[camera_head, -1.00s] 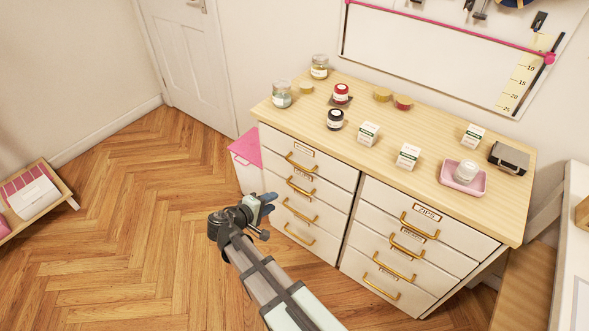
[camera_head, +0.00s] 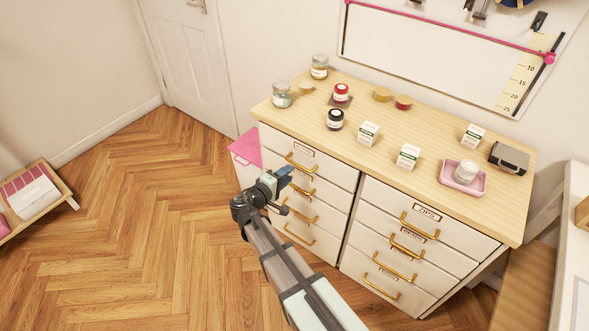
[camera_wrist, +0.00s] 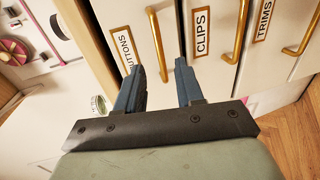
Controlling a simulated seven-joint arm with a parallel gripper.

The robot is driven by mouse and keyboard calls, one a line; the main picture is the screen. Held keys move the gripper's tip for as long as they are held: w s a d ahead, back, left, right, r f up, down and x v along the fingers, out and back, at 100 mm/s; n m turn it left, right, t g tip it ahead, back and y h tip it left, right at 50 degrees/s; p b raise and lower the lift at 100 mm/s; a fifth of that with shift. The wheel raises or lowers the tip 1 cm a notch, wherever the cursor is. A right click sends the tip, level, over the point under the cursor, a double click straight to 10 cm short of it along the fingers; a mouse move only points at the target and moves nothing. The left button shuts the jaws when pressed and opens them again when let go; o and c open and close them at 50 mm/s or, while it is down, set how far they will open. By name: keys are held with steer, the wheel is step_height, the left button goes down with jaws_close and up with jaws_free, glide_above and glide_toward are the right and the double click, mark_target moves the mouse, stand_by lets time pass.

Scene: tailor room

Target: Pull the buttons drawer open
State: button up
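The white buttons drawer is the top drawer of the left column. Its "BUTTONS" label (camera_wrist: 125,50) and curved brass handle (camera_wrist: 158,42) show in the wrist view, where the picture is turned sideways. The handle also shows in the head view (camera_head: 298,162). The drawer looks shut. My gripper (camera_wrist: 160,72) is open and empty, its two blue fingers apart. In the wrist view the handle's near end appears between the fingers; I cannot tell whether they reach around it. In the head view my gripper (camera_head: 285,174) is just in front of and below this handle.
The clips drawer's handle (camera_wrist: 241,35) and trims drawer's handle (camera_wrist: 304,28) lie beside it in the wrist view. Jars and small boxes stand on the wooden top (camera_head: 440,138). A pink-topped bin (camera_head: 246,150) is left of the cabinet. The floor (camera_head: 160,220) in front is clear.

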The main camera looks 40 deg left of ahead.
mark_target(298, 166)
steer(key=shift+x, duration=2.6)
steer(key=shift+c, duration=0.4)
jaws_close()
